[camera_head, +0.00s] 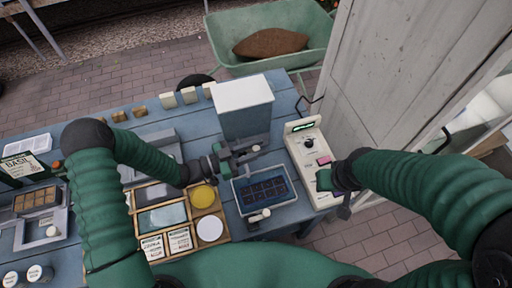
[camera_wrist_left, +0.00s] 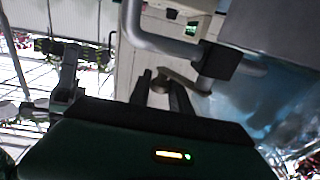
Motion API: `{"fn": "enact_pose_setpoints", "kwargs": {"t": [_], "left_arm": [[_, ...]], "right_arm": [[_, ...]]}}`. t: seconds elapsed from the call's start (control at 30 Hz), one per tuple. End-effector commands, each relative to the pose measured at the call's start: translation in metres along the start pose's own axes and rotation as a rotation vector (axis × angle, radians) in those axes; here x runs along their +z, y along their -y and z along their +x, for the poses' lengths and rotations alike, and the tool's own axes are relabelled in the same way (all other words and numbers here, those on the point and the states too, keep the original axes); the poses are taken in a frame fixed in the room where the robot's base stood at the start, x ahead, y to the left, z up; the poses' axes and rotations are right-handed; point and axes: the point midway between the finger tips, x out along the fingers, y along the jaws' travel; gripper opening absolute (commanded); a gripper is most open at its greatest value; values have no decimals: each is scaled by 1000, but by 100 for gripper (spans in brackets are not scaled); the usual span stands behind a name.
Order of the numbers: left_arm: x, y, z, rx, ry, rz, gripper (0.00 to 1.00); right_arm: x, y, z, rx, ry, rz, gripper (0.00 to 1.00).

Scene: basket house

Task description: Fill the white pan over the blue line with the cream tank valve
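The tank (camera_head: 243,108) has a white lid and stands on the blue table. Its valve (camera_head: 254,149) sits low on its front; in the left wrist view a grey pipe and lever (camera_wrist_left: 180,80) show close up. A pale-rimmed pan (camera_head: 237,193) with a dark blue celled inside lies just in front of the tank. I cannot make out a blue line or its fill level. My left gripper (camera_head: 224,161) is beside the valve; its fingers (camera_wrist_left: 161,92) are apart, with the lever end between them. My right gripper (camera_head: 327,181) is at the cream device, its fingers mostly hidden.
The cream device (camera_head: 304,158) with a lit display and pink button stands right of the pan. A wooden compartment box (camera_head: 150,222) with a yellow disc and white disc lies left. A small cream-handled tool (camera_head: 259,216) lies before the pan. A pale cabinet (camera_head: 385,90) stands right.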

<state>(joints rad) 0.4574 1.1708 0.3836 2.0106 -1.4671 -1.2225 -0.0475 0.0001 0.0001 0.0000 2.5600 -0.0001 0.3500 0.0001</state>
Motion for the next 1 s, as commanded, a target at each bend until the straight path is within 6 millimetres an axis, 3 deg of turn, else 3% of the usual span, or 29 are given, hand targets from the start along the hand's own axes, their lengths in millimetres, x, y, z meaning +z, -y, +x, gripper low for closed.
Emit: {"fn": "enact_pose_setpoints", "kwargs": {"t": [0.03, 0.13, 0.57, 1.0], "left_arm": [[0, 1, 0, -2, 0, 0, 13], [0, 1, -1, -3, 0, 1, 0], [0, 2, 1, -42, 1, -1, 0], [1, 14, 10, -335, 1, -3, 0]], "right_arm": [[0, 0, 0, 0, 0, 0, 33], [0, 0, 0, 0, 0, 0, 33], [0, 0, 0, 0, 0, 0, 33], [0, 0, 2, 0, 0, 0, 33]]}}
